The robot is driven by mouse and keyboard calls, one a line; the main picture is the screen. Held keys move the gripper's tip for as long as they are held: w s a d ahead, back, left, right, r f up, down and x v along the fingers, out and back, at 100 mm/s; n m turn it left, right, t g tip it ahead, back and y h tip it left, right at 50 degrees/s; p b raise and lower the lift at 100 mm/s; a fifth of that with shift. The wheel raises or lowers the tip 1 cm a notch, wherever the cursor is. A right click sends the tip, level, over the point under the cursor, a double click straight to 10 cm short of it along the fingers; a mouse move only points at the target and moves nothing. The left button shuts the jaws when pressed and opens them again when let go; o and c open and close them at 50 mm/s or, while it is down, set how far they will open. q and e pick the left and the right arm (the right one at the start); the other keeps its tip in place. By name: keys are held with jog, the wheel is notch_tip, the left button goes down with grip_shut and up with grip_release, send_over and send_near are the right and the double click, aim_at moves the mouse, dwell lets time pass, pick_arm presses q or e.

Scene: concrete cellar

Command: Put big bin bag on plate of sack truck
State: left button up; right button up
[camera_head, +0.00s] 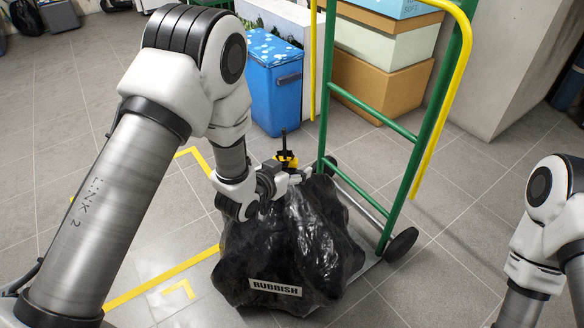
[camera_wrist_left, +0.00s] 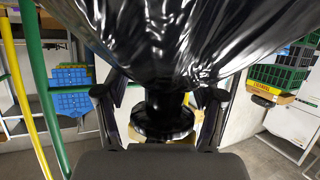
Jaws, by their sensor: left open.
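The big black bin bag (camera_head: 300,245), labelled RUBBISH, stands upright at the foot of the green sack truck (camera_head: 400,165). It covers most of the truck's grey plate (camera_head: 357,280), whose edge shows to its right; the bag appears to rest on it. My left gripper (camera_head: 284,172) is at the top of the bag. In the left wrist view my left gripper (camera_wrist_left: 161,112) is open, with a finger on each side of the bag's gathered neck (camera_wrist_left: 163,95). Both fingers look apart from the neck. My right gripper is out of view; only its arm shows at the right edge.
A blue bin (camera_head: 274,90) and stacked boxes (camera_head: 385,75) stand behind the truck. Yellow floor tape (camera_head: 165,278) marks a corner area left of the bag. A wheel (camera_head: 401,244) sits right of the plate.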

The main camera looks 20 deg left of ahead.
pick_arm(q)
jog(key=p+v, duration=0.5)
jog(key=v, duration=0.6)
jog(key=s+a+f+n+g+y, duration=0.1)
jog(key=s+a+f+g, duration=0.1)
jog(key=s+f+g, duration=0.4)
jog(key=s+a+f+n+g+y, duration=0.2)
jog(key=s+f+g, duration=0.5)
jog(key=s+f, duration=0.7)
jog(key=s+a, duration=0.1)
jog(key=s, duration=0.5)
jog(key=shift+y, duration=0.3)
